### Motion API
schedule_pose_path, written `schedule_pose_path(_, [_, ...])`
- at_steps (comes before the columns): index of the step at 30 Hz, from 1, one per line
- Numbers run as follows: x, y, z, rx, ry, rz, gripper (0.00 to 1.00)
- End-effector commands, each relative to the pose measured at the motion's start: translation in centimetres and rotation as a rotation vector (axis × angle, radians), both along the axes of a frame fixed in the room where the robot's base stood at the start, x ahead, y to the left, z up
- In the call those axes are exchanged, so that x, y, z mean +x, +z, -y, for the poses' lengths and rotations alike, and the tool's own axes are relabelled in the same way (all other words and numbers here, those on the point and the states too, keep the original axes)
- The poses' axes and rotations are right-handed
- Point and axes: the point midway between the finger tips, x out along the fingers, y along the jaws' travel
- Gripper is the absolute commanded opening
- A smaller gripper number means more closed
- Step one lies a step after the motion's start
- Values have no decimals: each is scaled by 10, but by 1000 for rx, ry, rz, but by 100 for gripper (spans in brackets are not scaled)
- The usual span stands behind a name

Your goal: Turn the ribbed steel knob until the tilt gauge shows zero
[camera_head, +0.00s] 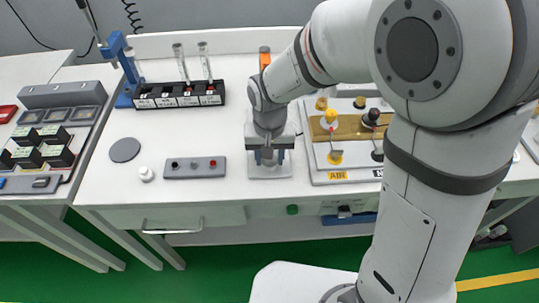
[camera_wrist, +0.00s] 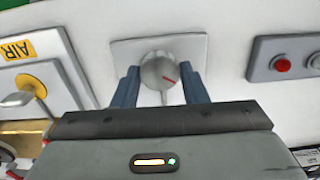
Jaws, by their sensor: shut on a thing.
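In the head view my gripper (camera_head: 268,157) points down over the plate and hides the knob. I cannot make out a tilt gauge in either view.
Left of my gripper is a grey box with small buttons (camera_head: 195,167). A white knob (camera_head: 145,174), a grey disc (camera_head: 124,150) and a black rack (camera_head: 180,95) with glass tubes stand further left. A panel with yellow fittings (camera_head: 345,165) stands close on the right.

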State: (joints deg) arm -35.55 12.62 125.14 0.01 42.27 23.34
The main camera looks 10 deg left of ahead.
Motion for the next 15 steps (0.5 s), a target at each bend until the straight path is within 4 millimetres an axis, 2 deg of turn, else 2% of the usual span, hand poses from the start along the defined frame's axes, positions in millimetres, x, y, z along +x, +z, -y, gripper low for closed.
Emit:
schedule_pose_path(1, [1, 1, 0, 1, 1, 3, 41])
schedule_pose_path(9, [0, 0, 0, 0, 1, 1, 61])
schedule_pose_path(15, [0, 1, 0, 0, 1, 1, 61])
